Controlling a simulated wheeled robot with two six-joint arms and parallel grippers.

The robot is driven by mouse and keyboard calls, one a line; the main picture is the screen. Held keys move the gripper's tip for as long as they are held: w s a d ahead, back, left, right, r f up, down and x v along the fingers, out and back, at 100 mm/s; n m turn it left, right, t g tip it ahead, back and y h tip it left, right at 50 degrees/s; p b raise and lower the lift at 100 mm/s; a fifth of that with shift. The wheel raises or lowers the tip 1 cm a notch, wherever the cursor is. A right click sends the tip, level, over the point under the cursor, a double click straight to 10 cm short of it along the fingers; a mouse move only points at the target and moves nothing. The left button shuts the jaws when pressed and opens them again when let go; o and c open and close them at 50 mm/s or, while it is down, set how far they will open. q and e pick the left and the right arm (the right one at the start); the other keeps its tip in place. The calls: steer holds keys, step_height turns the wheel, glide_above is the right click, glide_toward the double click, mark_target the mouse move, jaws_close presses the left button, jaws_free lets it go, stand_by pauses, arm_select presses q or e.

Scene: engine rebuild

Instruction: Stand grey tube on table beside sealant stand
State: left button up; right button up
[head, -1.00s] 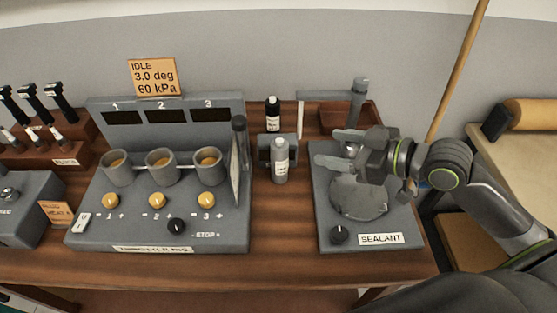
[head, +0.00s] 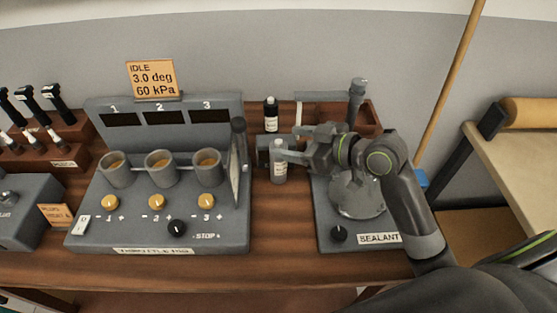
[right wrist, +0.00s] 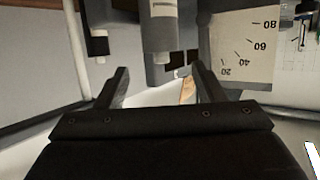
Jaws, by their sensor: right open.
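The grey tube (head: 279,173) with a pale label stands upright on the table, just left of the sealant stand (head: 325,222). It also shows in the right wrist view (right wrist: 161,40), upside down, ahead of the fingers and in line with the gap between them. My right gripper (head: 287,144) is open and empty, reaching left across the back of the stand. Its near fingertip overlaps the tube's upper part in the head view; I cannot tell if they touch. The gripper's jaws also show in the right wrist view (right wrist: 160,88). My left gripper is out of view.
A black-capped bottle (head: 271,115) stands behind the tube, by a small grey block (head: 262,149). The throttle rig (head: 100,235) with three cups is to the left. A reddish tray (head: 372,113) and an upright grey post (head: 356,100) are behind the stand. Table in front of the tube is clear.

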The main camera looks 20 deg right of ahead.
mark_target(282, 143)
steer(key=shift+w+a+f, duration=0.2)
steer(key=shift+w+a, duration=0.1)
steer(key=shift+w, duration=0.05)
steer(key=shift+w+a+f+p, duration=0.3)
steer(key=shift+w+a+p, duration=0.05)
steer(key=shift+w+a, duration=0.1)
steer(key=shift+f+p+x, duration=0.25)
steer(key=shift+p+x, duration=0.25)
steer(key=shift+x, duration=1.45)
steer(key=shift+s, duration=0.1)
jaws_close()
